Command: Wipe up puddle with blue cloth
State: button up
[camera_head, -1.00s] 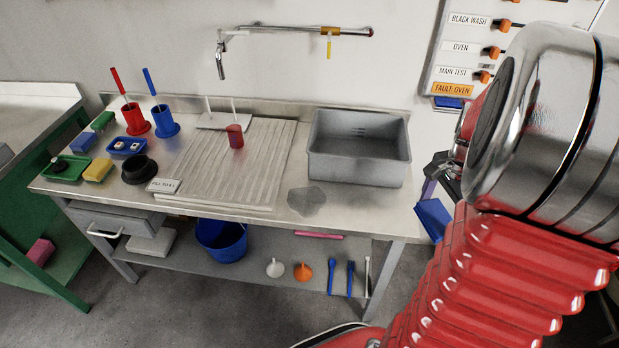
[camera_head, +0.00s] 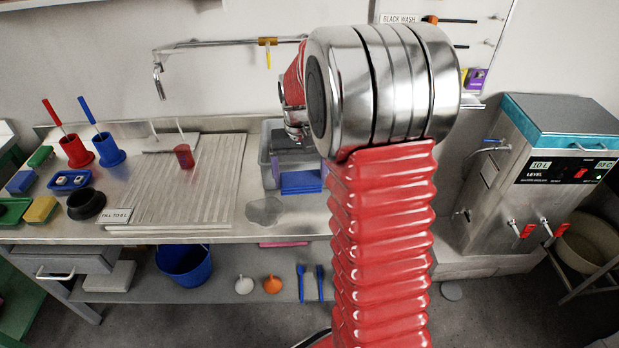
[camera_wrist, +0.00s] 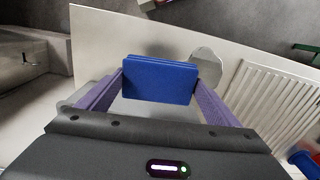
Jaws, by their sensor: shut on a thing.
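In the head view the blue cloth (camera_head: 302,182) is to the right of the puddle and a little farther back. I cannot tell its exact height above the bench.
A steel water unit (camera_head: 530,170) stands at the right. The bench's front edge is close to the puddle.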

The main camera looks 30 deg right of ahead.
jog(key=w+a+f+n, duration=0.1)
jog(key=w+a+n, duration=0.1)
jog(key=a, duration=0.7)
jog(key=w+a+f+n, duration=0.2)
jog(key=w+a+n, duration=0.1)
jog(key=a, duration=0.6)
jog(key=shift+w+a, duration=0.3)
jog(key=shift+w, duration=0.3)
